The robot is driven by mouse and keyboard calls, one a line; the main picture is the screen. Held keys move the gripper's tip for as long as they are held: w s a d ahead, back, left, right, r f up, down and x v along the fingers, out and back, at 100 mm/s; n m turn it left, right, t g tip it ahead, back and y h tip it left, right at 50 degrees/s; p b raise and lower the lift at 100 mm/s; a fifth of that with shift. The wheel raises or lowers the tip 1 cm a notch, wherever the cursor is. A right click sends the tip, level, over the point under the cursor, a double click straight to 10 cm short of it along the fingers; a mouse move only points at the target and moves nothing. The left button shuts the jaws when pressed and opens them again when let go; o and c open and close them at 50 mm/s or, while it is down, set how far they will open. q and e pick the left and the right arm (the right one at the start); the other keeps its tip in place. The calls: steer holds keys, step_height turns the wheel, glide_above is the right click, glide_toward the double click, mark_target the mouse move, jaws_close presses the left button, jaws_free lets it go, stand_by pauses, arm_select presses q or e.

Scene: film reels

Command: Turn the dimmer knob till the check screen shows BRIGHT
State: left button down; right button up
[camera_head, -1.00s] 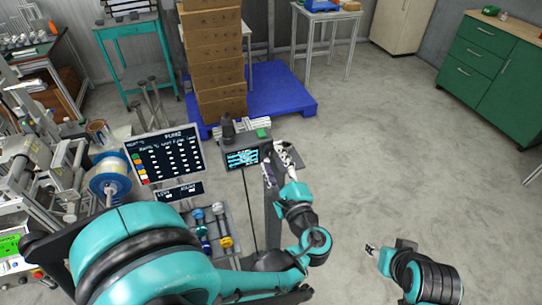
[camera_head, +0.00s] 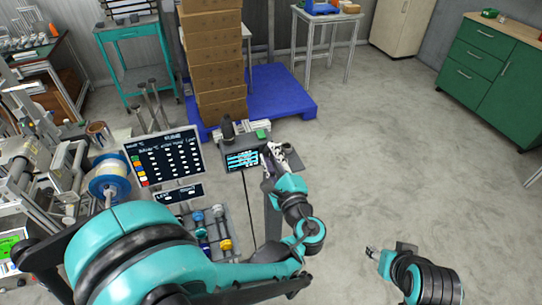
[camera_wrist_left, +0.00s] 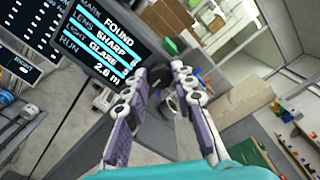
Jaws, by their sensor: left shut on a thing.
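The check screen (camera_head: 243,160) stands on the bench, just left of my left gripper (camera_head: 268,163). In the left wrist view the screen (camera_wrist_left: 104,45) reads FOUND, SHARP, GLARE and 2.6 m; the GLARE line appears to be the light line. A dark round knob (camera_wrist_left: 160,76), seemingly the dimmer knob, shows between the fingertips of my left gripper (camera_wrist_left: 168,70). The fingers are shut on it, and they hide part of it. In the head view the fingers cover the knob. My right gripper (camera_head: 373,252) is low at the right, away from the bench; its opening is too small to tell.
A dark board (camera_head: 164,158) with a table of text stands left of the screen. A tray (camera_head: 224,219) with blue and yellow reels or knobs lies before it. Stacked cartons (camera_head: 218,72) rise behind on a blue pallet (camera_head: 280,92). The floor at right is clear.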

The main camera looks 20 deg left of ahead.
arm_select(q)
steer(key=shift+n, duration=0.3)
steer(key=n, duration=0.5)
steer(key=shift+n+b, duration=0.3)
steer(key=shift+b, duration=0.05)
steer(key=n, duration=0.5)
steer(key=shift+n, duration=0.4)
steer(key=c, duration=1.3)
jaws_free()
steer(key=shift+o, duration=0.2)
